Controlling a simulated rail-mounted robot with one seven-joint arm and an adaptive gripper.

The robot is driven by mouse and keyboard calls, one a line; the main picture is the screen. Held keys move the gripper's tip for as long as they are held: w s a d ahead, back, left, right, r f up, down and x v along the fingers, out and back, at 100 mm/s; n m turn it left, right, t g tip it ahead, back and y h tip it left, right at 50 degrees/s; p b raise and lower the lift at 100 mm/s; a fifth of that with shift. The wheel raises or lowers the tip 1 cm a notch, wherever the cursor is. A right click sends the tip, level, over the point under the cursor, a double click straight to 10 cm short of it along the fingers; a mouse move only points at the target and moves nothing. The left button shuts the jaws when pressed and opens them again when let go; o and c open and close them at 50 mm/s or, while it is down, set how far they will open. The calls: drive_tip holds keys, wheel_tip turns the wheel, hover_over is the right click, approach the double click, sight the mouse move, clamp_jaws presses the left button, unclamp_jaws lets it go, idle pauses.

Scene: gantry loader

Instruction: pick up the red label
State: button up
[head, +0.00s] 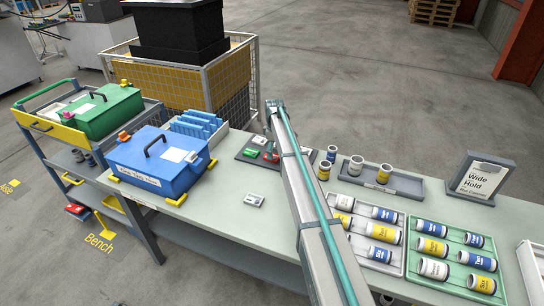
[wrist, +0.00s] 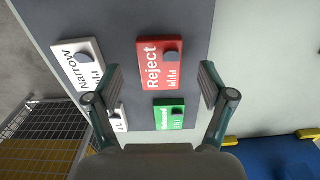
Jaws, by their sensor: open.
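The red label (wrist: 152,72), a flat plate reading "Reject" with a dark round knob, lies on a dark grey board (wrist: 120,20) in the wrist view. It also shows as a small red patch (head: 271,157) beside my arm in the head view. My gripper (wrist: 160,80) is open and empty above it, with one finger to each side of the label's lower part in the picture. The fingers appear apart from the label. In the head view my arm hides part of the board and the fingers cannot be made out clearly.
On the board, a white "Narrow" label (wrist: 73,62) lies left, a green label (wrist: 165,118) below, and another white label is partly hidden by the left finger. The blue box (head: 157,172) stands left on the bench. Trays of jars (head: 445,262) are at right.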

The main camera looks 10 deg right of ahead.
drive_tip(key=shift+f, duration=1.2)
drive_tip(key=c, duration=1.1)
drive_tip(key=shift+r, duration=0.1)
drive_tip(key=shift+c, duration=0.2)
